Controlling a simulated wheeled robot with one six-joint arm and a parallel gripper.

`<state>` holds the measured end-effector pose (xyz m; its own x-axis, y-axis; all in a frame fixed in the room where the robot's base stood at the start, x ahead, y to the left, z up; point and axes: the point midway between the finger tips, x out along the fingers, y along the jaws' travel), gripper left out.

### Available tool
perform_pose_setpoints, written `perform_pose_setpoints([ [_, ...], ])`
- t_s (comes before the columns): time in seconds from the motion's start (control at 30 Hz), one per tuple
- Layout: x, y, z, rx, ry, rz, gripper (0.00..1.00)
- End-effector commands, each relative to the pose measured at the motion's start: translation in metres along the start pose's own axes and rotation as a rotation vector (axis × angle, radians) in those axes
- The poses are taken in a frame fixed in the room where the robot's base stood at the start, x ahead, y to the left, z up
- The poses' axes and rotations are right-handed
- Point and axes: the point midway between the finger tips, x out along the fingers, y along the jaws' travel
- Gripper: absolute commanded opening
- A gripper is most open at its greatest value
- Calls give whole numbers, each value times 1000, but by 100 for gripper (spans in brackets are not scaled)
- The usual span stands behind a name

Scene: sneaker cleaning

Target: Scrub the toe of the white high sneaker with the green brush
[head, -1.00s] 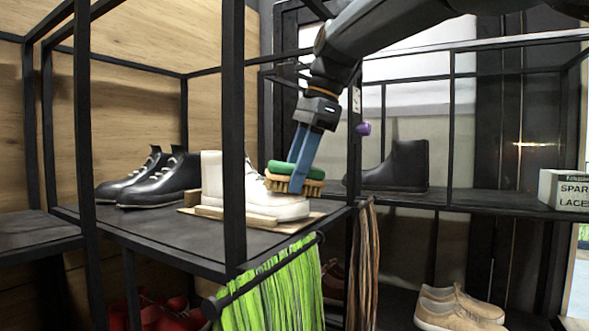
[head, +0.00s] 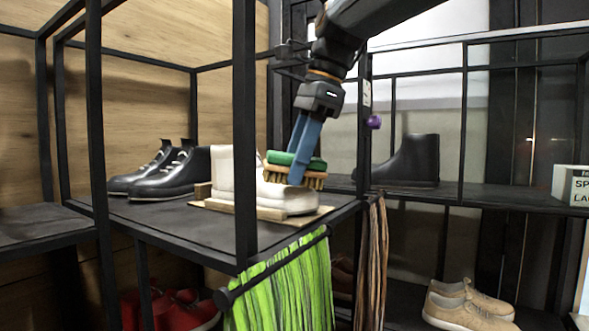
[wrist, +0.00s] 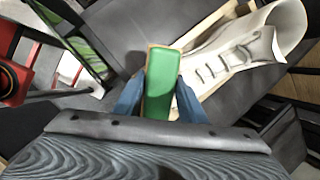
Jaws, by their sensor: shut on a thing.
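The white high sneaker (head: 222,172) stands on a light wooden board with raised edges (head: 240,208) on the dark shelf, its toe pointing right. A black post hides part of its middle. The green brush (head: 308,163) has a green top, a wooden body and tan bristles facing down. My gripper (head: 297,172) points down with its blue fingers shut on the brush. The brush is over the sneaker's toe, with the bristles at or just above it; I cannot tell if they touch. In the wrist view the brush (wrist: 166,85) sits between both fingers and hides the toe; the laces (wrist: 222,65) show.
Black shoes (head: 165,172) stand left of the sneaker, and a black boot (head: 408,160) on the shelf behind at right. Black frame posts (head: 245,120) stand close around. Bright green laces (head: 285,285) hang from a front rail. Tan shoes (head: 468,305) are lower right.

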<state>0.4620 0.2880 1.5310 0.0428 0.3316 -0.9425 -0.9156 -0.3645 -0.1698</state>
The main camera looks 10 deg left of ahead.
Motion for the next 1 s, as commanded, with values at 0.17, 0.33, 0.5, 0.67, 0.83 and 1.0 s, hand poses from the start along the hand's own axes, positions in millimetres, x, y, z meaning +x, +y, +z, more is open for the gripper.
perform_pose_setpoints([
  [0.17, -18, 0, 2, 0, 0, -2, 19],
  [0.33, -33, 0, 4, 1, 0, -3, 19],
  [0.5, -45, 0, 5, 1, 0, -2, 19],
  [0.67, -48, 0, 6, 1, 0, -2, 19],
  [0.83, -48, 0, 6, 1, 0, -2, 19],
  [1.0, -52, 0, 6, 0, 0, -2, 19],
])
